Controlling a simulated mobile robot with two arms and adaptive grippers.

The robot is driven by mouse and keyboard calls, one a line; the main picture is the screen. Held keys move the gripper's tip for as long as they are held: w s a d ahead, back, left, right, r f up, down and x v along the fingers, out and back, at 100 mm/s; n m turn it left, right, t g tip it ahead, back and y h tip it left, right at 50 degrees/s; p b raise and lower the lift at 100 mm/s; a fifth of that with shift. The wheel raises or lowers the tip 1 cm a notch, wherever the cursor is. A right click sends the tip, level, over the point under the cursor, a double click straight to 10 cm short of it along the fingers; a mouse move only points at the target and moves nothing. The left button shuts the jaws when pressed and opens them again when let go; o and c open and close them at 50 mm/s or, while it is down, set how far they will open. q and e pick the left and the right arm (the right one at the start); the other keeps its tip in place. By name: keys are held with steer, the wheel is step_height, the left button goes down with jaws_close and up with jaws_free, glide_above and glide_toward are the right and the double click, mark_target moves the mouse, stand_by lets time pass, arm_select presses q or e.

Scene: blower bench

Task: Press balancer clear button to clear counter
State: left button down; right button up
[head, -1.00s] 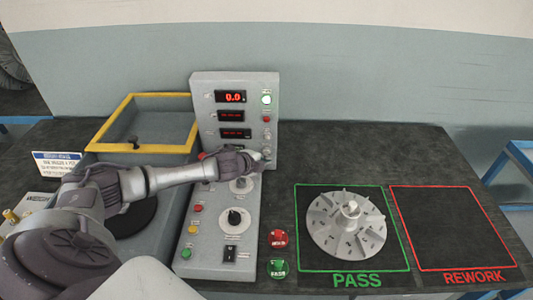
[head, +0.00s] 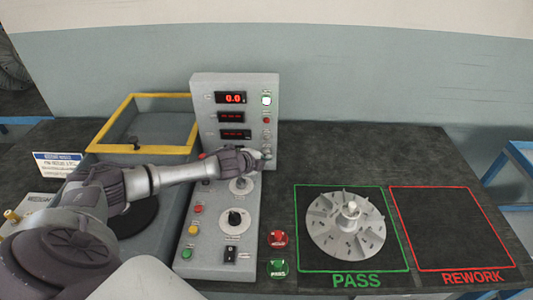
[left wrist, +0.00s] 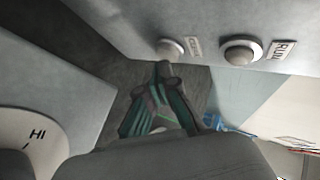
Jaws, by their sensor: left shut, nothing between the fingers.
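The grey balancer panel (head: 208,133) stands upright with red displays, the top one (head: 234,98) reading 0.0. A column of small buttons runs down its right side. My left gripper (head: 262,156) is shut and empty at the lower right of this panel, hiding part of it. In the left wrist view its closed fingertips (left wrist: 163,68) are right by a pale round button (left wrist: 170,47) with a small label that is hard to read. I cannot tell whether they touch it. Another round button (left wrist: 240,50) labelled RUN sits to the right. My right gripper is out of view.
A sloped control box (head: 212,252) with knobs and buttons lies below the panel. A finned impeller (head: 345,222) rests in the green PASS square, beside the empty red REWORK square (head: 440,220). Red (head: 277,239) and green (head: 277,268) buttons sit left of PASS.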

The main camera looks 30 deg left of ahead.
arm_select(q)
steer(key=shift+w+a, duration=0.25)
steer(key=shift+w, duration=0.05)
stand_by(0.6)
stand_by(0.4)
steer(key=shift+s+d+p, duration=0.45)
steer(key=shift+s, duration=0.25)
steer(key=s+d, duration=0.1)
steer(key=s+p, duration=0.1)
steer(key=s+d, duration=0.1)
steer(key=s, duration=0.1)
steer(key=shift+s+d, duration=0.1)
steer(key=shift+d, duration=0.2)
stand_by(0.7)
